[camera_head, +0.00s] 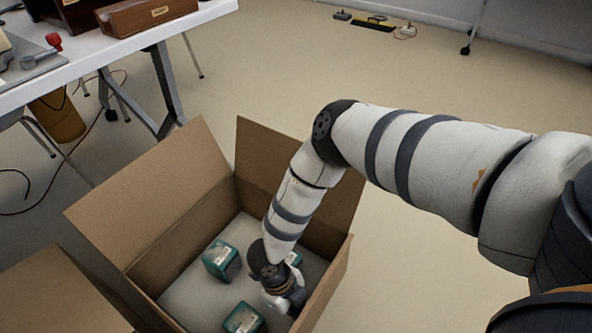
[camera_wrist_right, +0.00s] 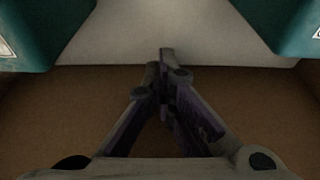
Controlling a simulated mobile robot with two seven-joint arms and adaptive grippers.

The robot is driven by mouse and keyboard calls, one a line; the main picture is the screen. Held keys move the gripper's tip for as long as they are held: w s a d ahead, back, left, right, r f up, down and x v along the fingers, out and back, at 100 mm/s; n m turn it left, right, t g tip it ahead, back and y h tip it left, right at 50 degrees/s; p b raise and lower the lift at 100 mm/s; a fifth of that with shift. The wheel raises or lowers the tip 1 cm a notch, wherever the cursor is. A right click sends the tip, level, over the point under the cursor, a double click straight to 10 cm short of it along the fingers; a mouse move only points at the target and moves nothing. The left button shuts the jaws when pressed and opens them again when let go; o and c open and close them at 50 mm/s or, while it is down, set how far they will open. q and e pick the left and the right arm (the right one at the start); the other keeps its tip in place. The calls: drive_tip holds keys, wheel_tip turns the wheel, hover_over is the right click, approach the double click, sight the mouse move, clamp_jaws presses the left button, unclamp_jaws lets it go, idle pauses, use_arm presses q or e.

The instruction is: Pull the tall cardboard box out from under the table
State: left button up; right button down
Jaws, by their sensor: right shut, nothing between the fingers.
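A large open cardboard box (camera_head: 185,232) stands in the lower middle of the head view, its flaps spread outward. It stands on the floor just to the right of the white table (camera_head: 130,42). My right arm reaches down into it. My right gripper (camera_head: 286,297) is inside the box near its right wall, shut with nothing held. In the right wrist view the closed fingertips (camera_wrist_right: 165,62) are over the box's pale bottom, near a brown wall (camera_wrist_right: 50,110). Whether they touch the wall I cannot tell. My left gripper is out of view.
Teal cartons (camera_head: 221,261) lie on the box's bottom, two showing at the wrist view's upper corners. Table legs (camera_head: 165,85) and a brown cylinder (camera_head: 58,118) with cables are at left. Open floor (camera_head: 450,80) lies behind and right of the box.

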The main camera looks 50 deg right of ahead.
drive_tip(key=shift+s+d+f, duration=0.1)
drive_tip(key=shift+s, duration=0.2)
drive_tip(key=shift+w, duration=0.15)
